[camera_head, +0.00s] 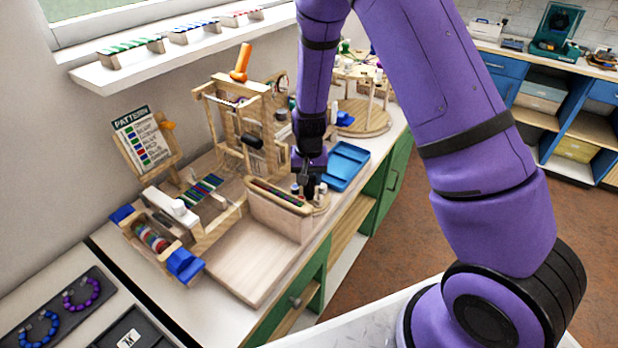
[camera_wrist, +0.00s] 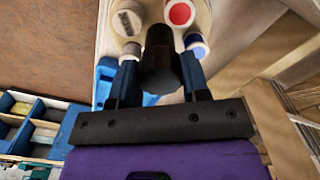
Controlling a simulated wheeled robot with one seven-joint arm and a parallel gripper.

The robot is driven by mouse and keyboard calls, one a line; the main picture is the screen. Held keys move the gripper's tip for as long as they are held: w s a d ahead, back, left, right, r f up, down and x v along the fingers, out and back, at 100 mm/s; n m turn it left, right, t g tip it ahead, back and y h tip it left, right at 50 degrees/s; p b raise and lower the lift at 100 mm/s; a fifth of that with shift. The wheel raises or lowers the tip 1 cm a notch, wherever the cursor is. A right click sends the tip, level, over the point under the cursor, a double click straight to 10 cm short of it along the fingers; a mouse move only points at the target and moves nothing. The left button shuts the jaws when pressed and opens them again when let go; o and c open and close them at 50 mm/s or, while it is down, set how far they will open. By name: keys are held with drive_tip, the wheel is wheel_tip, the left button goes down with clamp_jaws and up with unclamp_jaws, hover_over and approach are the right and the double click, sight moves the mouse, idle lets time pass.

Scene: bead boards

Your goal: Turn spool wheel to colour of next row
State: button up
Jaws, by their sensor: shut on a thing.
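The spool wheel is a small round wooden disc (camera_head: 321,204) at the bench's front edge, right of the wooden box. In the wrist view it carries a red-topped spool (camera_wrist: 181,13), a blue-topped spool (camera_wrist: 194,41), a grey-topped spool (camera_wrist: 127,22) and a further pale one. My gripper (camera_head: 309,188) is over the wheel. In the wrist view my gripper (camera_wrist: 160,55) is shut on a dark knob (camera_wrist: 159,60) at the wheel's middle. The pattern card (camera_head: 143,138) stands on an easel at the left, with coloured squares beside small row words. My gripper hides part of the wheel.
A blue tray (camera_head: 346,163) lies right of the wheel. The wooden box (camera_head: 275,217) with a coloured strip on top stands close on the left. A wooden loom frame (camera_head: 240,112) is behind it. A round wooden stand (camera_head: 363,117) is farther back.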

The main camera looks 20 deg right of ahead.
drive_tip(key=o, duration=0.9)
wheel_tip(320, 180, up, 11)
drive_tip(key=shift+f, duration=0.1)
